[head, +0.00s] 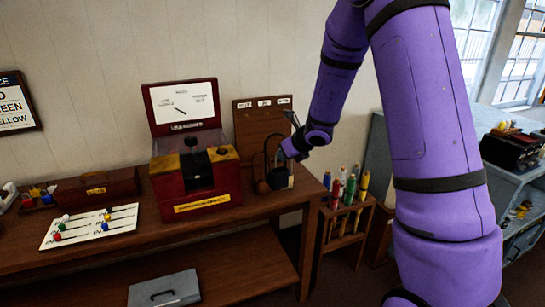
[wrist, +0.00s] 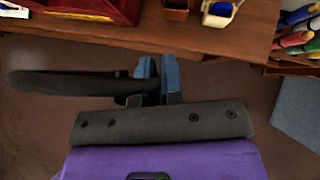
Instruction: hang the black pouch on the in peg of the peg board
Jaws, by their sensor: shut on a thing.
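My gripper (wrist: 160,78) has blue fingers and is shut on the black pouch (wrist: 65,85), which sticks out to the left in the wrist view as a long dark shape. It is held above the floor, in front of the bench edge in that view. The pegs are too small to tell.
A red box with a lever (head: 196,175) and an upright dial panel stands left of the peg board. Small containers (head: 278,178) sit on the bench below the board. A rack of coloured-handled tools (head: 345,190) stands to the right. A white board with coloured pegs (head: 90,227) lies left.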

